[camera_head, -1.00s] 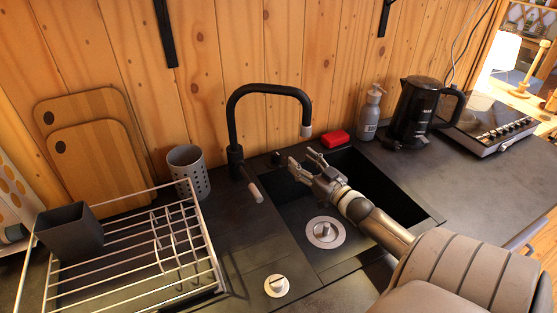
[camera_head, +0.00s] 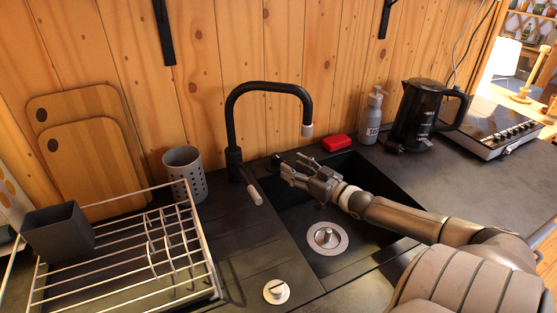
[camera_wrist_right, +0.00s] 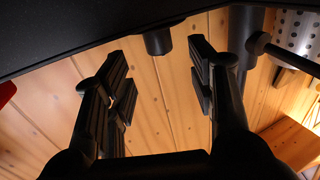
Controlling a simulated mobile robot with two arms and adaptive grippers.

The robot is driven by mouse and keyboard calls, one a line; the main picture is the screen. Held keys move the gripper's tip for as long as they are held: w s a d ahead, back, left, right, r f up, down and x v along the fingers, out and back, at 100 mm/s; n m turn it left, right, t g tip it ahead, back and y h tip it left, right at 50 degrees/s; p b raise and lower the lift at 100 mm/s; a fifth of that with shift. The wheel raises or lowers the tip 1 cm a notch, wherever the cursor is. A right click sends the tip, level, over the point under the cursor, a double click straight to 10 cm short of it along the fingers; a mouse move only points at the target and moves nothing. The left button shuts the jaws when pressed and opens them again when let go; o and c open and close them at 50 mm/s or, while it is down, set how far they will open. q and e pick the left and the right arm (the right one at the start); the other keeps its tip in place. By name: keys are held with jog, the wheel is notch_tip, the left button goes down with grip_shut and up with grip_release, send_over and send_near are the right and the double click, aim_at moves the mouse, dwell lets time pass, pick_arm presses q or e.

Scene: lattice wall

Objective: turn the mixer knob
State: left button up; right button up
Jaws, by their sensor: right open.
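The black mixer tap (camera_head: 232,125) stands behind the sink, with a short grey-tipped lever (camera_head: 254,194) angled forward from its base. In the right wrist view the tap's column (camera_wrist_right: 241,28) and lever (camera_wrist_right: 285,55) are at the upper right. A short dark cylinder (camera_wrist_right: 157,41) shows beyond the finger gap there; I cannot tell whether it or the lever is the knob. My right gripper (camera_head: 284,170) is open and empty over the sink's back edge, right of the lever and apart from it. In the right wrist view its two fingers (camera_wrist_right: 160,85) are spread. My left gripper is not in view.
A red sponge (camera_head: 336,142), a soap bottle (camera_head: 369,124) and a black kettle (camera_head: 413,113) stand right of the tap. A perforated cup (camera_head: 185,172) and wire rack (camera_head: 125,262) are on the left. The sink (camera_head: 355,172) lies under my right arm.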

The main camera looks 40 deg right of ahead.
aim_at(279, 159)
jog(key=shift+w+a+b, duration=0.15)
jog(key=shift+w+b, duration=0.05)
jog(key=shift+w, duration=1.55)
jog(key=shift+w+a+b, duration=0.1)
jog(key=shift+w+b, duration=0.05)
jog(key=shift+w, duration=1.55)
jog(key=c, duration=1)
jog(key=h+p, duration=0.1)
jog(key=p, duration=0.1)
jog(key=shift+a+r+m+p, duration=0.1)
jog(key=shift+r+m+p, duration=0.2)
jog(key=shift+r+m, duration=0.1)
jog(key=shift+f+m+h+p, duration=0.3)
jog(key=shift+h+p, duration=0.3)
jog(key=shift+p, duration=0.15)
jog(key=o, duration=1)
